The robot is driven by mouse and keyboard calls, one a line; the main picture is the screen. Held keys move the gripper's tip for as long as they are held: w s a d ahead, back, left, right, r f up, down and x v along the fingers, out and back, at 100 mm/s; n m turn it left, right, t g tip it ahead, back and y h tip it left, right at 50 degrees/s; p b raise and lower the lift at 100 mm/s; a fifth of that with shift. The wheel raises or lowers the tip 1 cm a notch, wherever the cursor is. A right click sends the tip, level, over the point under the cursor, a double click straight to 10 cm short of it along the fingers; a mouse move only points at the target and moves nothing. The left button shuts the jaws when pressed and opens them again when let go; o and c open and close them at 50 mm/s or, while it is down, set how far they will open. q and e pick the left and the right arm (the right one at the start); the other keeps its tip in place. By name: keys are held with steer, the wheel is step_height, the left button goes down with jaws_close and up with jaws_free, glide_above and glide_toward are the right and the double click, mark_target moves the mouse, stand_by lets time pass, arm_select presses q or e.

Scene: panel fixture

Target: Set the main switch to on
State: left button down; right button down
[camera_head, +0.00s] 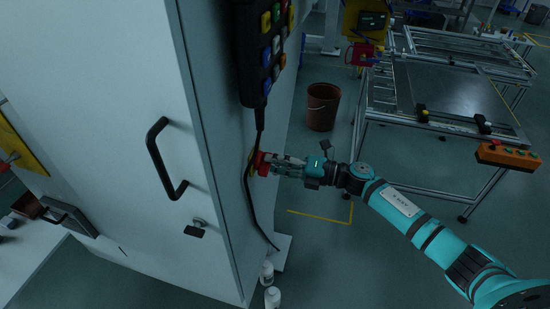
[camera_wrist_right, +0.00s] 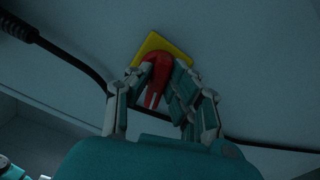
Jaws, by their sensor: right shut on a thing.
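The main switch has a red handle (camera_wrist_right: 158,72) on a yellow square plate (camera_wrist_right: 153,45), fixed to the side of a white cabinet. The handle's lower part and the plate's edges are partly hidden by the fingers.
A black pendant (camera_head: 265,50) with coloured buttons hangs above the switch. Its cable (camera_head: 250,195) runs down close by. The white cabinet door (camera_head: 130,110) has a black handle (camera_head: 163,160). A brown bucket (camera_head: 322,108) and a metal frame table (camera_head: 450,95) stand to the right.

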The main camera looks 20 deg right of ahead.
steer(key=shift+m+p, duration=0.65)
steer(key=shift+m, duration=1.25)
steer(key=c, duration=1.2)
jaws_free()
steer(key=shift+d, duration=0.1)
steer(key=shift+c, duration=0.2)
steer(key=shift+f, duration=0.1)
steer(key=v, duration=1.2)
